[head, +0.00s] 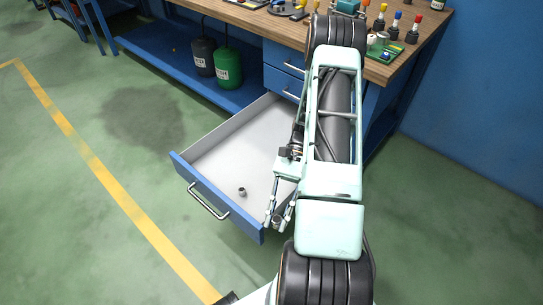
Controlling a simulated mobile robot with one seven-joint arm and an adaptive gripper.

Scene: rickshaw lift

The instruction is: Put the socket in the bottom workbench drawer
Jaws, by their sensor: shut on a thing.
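The bottom workbench drawer (205,188) is pulled far out, with a blue front, a bar handle and a pale inside. A small grey socket (242,192) lies on its floor near the front, apart from my gripper. My gripper (275,224) points down at the drawer's right side, near the front corner. Its fingers are close together and look shut on the drawer's right side wall, though the contact is small and partly hidden. My arm covers the drawer's right rear part.
The workbench top (275,22) holds several coloured-handled tools and a green tray (385,50). Closed drawers (284,58) sit above the open one. A dark canister (203,57) and a green canister (228,68) stand on the lower shelf. The floor left of the drawer is clear.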

